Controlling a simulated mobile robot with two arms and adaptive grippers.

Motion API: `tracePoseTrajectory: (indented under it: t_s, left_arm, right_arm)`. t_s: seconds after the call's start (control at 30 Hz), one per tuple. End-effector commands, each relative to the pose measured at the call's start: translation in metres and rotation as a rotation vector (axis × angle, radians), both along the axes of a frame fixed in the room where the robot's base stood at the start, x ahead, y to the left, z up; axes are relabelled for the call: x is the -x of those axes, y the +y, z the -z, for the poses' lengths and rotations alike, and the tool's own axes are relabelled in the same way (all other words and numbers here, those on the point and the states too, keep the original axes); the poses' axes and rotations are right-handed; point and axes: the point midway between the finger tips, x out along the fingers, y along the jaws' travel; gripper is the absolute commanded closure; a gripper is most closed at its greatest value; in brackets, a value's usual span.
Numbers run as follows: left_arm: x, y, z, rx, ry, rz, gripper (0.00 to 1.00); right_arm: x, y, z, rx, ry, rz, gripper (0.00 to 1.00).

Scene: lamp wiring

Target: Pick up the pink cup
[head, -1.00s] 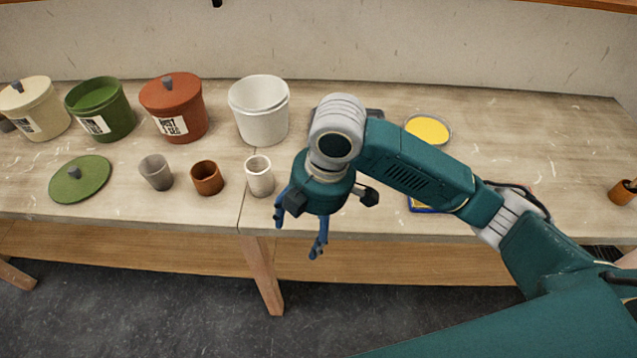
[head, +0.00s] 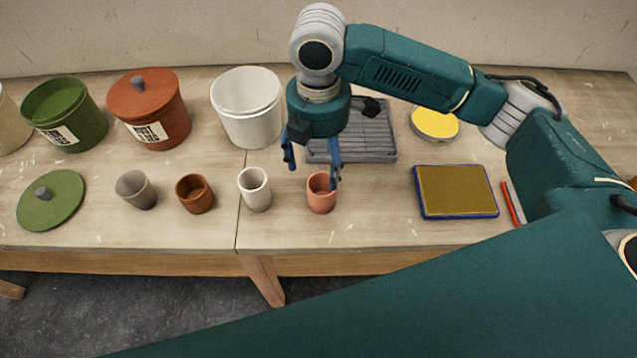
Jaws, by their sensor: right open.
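The pink cup (head: 320,196) stands upright on the table in the head view, right of the white cup. My right gripper (head: 313,174) is open and empty, pointing down. Its fingers hang above and behind the cup, and one blue finger overlaps the cup's right rim in the picture. I cannot tell whether that finger touches the cup. My left gripper is not in view.
A white cup (head: 255,190), a brown cup (head: 194,194) and a grey cup (head: 136,191) stand in a row to the left. A grey tray (head: 375,140) lies behind the gripper. A blue-edged sponge-like pad (head: 456,192) lies right. The table front between is clear.

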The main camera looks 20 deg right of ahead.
Motion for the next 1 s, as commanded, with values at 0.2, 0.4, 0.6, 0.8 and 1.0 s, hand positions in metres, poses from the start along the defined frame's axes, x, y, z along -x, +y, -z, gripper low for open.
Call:
tracePoseTrajectory:
  t_s: [0.2,0.4,0.6,0.8,1.0]
  left_arm:
    - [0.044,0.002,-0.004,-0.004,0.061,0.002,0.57]
    - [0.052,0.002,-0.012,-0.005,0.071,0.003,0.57]
    - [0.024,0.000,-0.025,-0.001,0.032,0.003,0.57]
    - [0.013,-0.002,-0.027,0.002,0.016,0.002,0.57]
    - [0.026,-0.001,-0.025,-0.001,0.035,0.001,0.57]
  right_arm:
    - [0.001,-0.001,0.029,0.001,0.001,0.000,0.29]
    - [0.003,-0.003,0.044,0.001,0.003,0.002,0.29]
    - [0.004,-0.006,0.075,0.000,0.001,0.001,0.29]
    - [0.004,-0.006,0.086,-0.001,-0.003,-0.002,0.29]
    - [0.004,-0.006,0.086,0.000,-0.002,-0.002,0.39]
